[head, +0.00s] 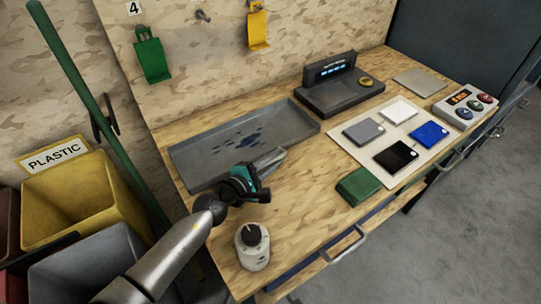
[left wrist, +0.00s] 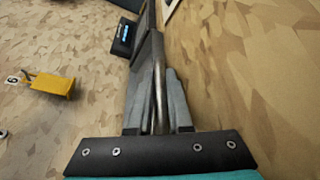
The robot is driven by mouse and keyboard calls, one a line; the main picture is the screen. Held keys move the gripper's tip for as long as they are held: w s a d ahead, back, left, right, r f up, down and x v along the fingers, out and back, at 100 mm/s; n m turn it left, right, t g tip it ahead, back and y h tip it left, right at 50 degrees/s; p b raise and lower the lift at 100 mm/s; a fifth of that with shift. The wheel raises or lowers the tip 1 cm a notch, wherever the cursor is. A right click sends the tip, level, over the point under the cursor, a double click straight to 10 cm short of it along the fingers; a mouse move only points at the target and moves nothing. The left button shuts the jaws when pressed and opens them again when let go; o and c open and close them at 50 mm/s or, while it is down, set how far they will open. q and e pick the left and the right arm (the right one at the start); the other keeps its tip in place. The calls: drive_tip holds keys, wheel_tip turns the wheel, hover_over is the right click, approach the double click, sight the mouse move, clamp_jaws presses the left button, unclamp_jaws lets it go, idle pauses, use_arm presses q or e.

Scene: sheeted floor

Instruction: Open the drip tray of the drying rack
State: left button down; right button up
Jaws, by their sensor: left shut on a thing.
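A shallow grey tray (head: 200,160) with dark blue stains lies on the wooden bench, below the wall panel. My left gripper (head: 274,161) reaches over the tray's front side, its fingers at the front rim. In the left wrist view the two grey fingers (left wrist: 159,112) are on either side of a thin metal edge of the tray (left wrist: 158,72) and shut on it. The gripper body hides part of the tray's front rim. No drying rack is clearly recognizable. My right gripper is in neither view.
A white device with a black knob (head: 252,248) stands near the bench's front edge, close to my left arm. A green block (head: 358,187) and a board with several coloured squares (head: 342,139) lie to the right. A dark scale-like device (head: 338,96) stands behind. Bins stand at left.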

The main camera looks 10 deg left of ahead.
use_arm(q)
drive_tip(key=shift+s+d, duration=0.55)
drive_tip(key=shift+s, duration=0.05)
drive_tip(key=c, duration=0.8)
unclamp_jaws()
drive_tip(key=shift+c, duration=0.2)
drive_tip(key=shift+w, duration=0.1)
wheel_tip(320, 180, up, 20)
drive_tip(key=p, duration=1.5)
drive_tip(key=shift+p, duration=0.4)
drive_tip(key=shift+c, duration=0.3)
